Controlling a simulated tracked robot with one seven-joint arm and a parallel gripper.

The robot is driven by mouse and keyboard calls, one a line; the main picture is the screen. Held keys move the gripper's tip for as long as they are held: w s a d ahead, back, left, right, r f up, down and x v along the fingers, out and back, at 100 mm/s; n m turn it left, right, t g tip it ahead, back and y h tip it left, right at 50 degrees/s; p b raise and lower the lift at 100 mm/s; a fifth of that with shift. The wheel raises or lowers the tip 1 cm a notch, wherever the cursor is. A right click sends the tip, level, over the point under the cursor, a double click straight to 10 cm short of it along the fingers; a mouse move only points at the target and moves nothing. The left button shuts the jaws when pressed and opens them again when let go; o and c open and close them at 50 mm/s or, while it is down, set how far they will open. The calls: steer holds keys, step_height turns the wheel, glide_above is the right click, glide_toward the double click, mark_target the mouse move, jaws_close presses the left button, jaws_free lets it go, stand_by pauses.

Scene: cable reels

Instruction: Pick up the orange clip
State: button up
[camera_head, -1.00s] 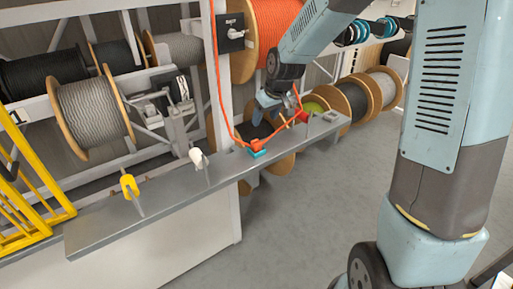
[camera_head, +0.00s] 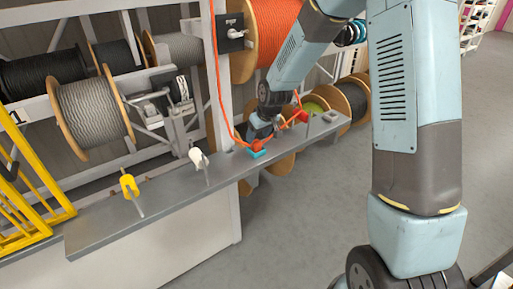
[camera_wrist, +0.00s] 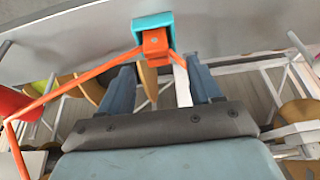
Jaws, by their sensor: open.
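The orange clip (camera_head: 257,145) sits in a teal holder (camera_head: 257,154) on the grey shelf, with orange cord running from it. In the wrist view the clip (camera_wrist: 155,42) is just beyond the fingertips, roughly in line with the gap between them. The teal holder (camera_wrist: 152,20) is behind it. My gripper (camera_wrist: 160,63) is open, with a finger on each side of the picture and nothing held. In the head view my gripper (camera_head: 262,130) is right by the clip and partly blends with it, so contact cannot be told there.
The narrow grey shelf (camera_head: 105,222) also bears a yellow clip (camera_head: 129,184), a white clip (camera_head: 197,156) and a red piece (camera_head: 303,116). Orange cord (camera_head: 217,95) hangs beside the gripper. Cable reels (camera_head: 90,115) fill the rack behind. The floor (camera_head: 310,215) in front is clear.

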mark_target(257, 141)
steer(key=shift+d+x, duration=0.15)
steer(key=shift+x, duration=0.9)
steer(key=shift+d+x, duration=0.1)
steer(key=shift+x, duration=0.95)
steer(key=shift+c, duration=0.2)
steer(key=c, duration=1.1)
